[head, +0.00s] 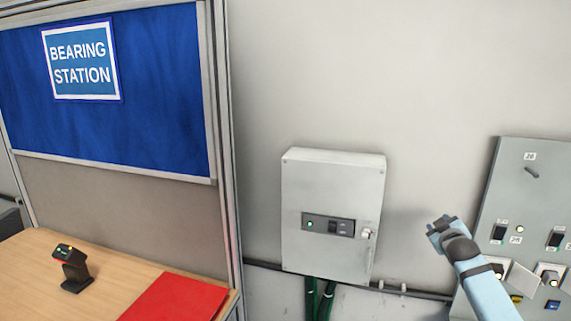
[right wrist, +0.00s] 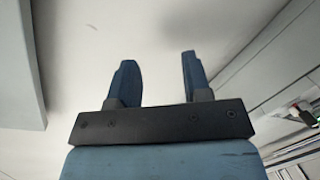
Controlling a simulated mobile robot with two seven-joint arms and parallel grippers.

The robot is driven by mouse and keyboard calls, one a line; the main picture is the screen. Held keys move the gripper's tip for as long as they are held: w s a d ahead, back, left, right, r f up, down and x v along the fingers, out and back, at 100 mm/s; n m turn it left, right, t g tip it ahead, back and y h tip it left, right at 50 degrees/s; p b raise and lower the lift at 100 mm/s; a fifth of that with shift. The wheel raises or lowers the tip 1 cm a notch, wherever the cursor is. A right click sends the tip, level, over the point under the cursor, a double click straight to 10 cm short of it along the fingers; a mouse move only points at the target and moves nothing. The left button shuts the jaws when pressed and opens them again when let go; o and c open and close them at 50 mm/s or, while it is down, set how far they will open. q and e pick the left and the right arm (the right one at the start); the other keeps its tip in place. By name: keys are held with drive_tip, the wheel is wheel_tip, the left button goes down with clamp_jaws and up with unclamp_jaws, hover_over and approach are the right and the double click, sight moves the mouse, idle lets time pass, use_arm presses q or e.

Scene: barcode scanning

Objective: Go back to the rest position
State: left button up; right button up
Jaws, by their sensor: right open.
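My right gripper (head: 440,226) is raised in front of the pale wall, between the grey switch box and the control panel in the head view. In the right wrist view its two blue fingers (right wrist: 158,82) stand apart with nothing between them. My left gripper does not show in either view. A black barcode scanner (head: 72,268) stands upright on the wooden table (head: 110,262) at the lower left, away from my right gripper. A red folder or sheet (head: 175,299) lies near the table's right corner.
A grey switch box (head: 333,212) with a green light hangs on the wall, with green cables below. A sloped control panel (head: 525,205) with switches stands at the right, close to my right arm. A blue board with a "BEARING STATION" sign (head: 82,62) rises behind the table.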

drive_tip(key=s+a+f+m+g+y, duration=0.1)
drive_tip(key=s+a+f+y, duration=0.1)
drive_tip(key=s+a+f, duration=0.8)
drive_tip(key=s+a+f+m+g+y, duration=0.15)
drive_tip(key=s+a+f, duration=0.45)
drive_tip(key=s+f, duration=0.75)
drive_tip(key=s+a+f, duration=0.2)
drive_tip(key=s+a, duration=0.1)
drive_tip(key=s, duration=0.5)
drive_tip(key=s+a+f+g+y, duration=0.1)
drive_tip(key=s+a+f, duration=0.1)
drive_tip(key=s, duration=0.7)
drive_tip(key=s+a+f+g+y, duration=0.1)
drive_tip(key=s+a, duration=0.3)
drive_tip(key=s, duration=0.4)
drive_tip(key=shift+s+a+f, duration=0.3)
drive_tip(key=shift+f, duration=0.45)
drive_tip(key=shift+g+y, duration=0.25)
